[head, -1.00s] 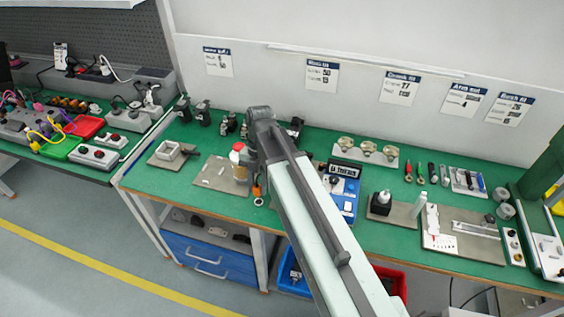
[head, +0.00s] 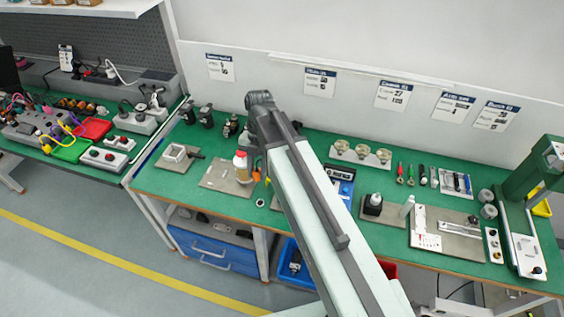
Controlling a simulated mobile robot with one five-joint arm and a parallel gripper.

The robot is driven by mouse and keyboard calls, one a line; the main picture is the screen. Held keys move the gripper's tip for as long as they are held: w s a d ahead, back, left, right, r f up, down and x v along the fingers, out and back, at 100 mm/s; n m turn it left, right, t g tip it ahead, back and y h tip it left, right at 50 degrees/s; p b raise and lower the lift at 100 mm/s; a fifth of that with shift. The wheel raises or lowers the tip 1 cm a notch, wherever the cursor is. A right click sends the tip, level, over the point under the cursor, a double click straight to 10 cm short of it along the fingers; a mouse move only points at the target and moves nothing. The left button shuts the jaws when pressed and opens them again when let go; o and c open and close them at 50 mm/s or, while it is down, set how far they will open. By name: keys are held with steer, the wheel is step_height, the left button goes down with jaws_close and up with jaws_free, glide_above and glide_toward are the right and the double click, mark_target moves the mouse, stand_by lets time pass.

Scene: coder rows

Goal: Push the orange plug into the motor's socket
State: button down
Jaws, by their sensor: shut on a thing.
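My arm reaches from the bottom of the head view to its wrist above the green bench. My gripper (head: 257,166) hangs below the wrist, small and mostly hidden by the arm. It is shut on a small orange piece, which looks like the orange plug (head: 257,175), just right of a white bottle with an orange-brown part. Several dark motor-like units stand at the back left of the bench, one of them a black motor (head: 206,115). I cannot tell which motor has the socket. The plug is apart from these units.
Bare green bench shows at the front left.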

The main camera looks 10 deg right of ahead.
steer(key=shift+s+p+v, duration=0.2)
steer(key=shift+p+v, duration=0.35)
steer(key=shift+v, duration=0.45)
steer(key=shift+f, duration=0.1)
steer(key=shift+w+d, duration=0.3)
steer(key=shift+d, duration=0.05)
steer(key=w+d, duration=0.5)
steer(key=d, duration=0.4)
steer(key=w+d, duration=0.5)
steer(key=d, duration=0.4)
steer(key=shift+w+f+b, duration=0.1)
steer(key=shift+f+b, duration=0.1)
steer(key=shift+b, duration=0.15)
steer(key=shift+w+b+x, duration=0.25)
steer(key=shift+b+x, duration=1)
steer(key=shift+b, duration=0.05)
steer(key=shift+d+f, duration=0.15)
steer(key=shift+d, duration=0.05)
steer(key=shift+w+b+x, duration=0.25)
steer(key=shift+b+x, duration=0.85)
steer(key=shift+b, duration=0.15)
